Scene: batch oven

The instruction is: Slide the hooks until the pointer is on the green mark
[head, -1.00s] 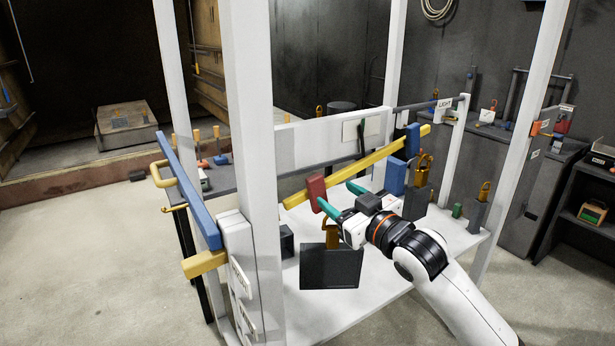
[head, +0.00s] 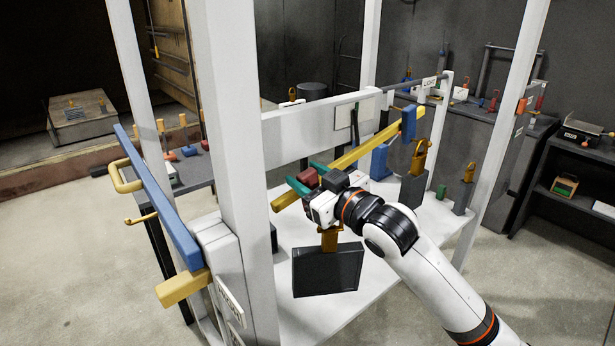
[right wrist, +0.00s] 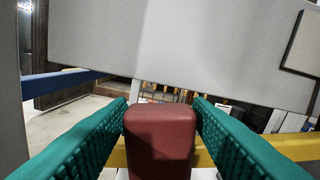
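My right gripper (head: 308,177) has its two green fingers on either side of a dark red block (right wrist: 160,140) at the near left end of a slanted yellow bar (head: 352,156). In the right wrist view the block lies between the fingers, close to both tips; I cannot tell whether they press on it. A blue block (head: 408,124) sits near the bar's far right end. Yellow hooks (head: 126,178) stick out from a blue bar (head: 158,196) at the left. I cannot make out a pointer or a green mark. My left gripper is not in view.
White posts (head: 236,150) frame a white table (head: 300,310). A dark block with a yellow top (head: 328,270) stands below my right gripper. Another dark block (head: 412,190) with a yellow loop stands farther right. The floor at the left is clear.

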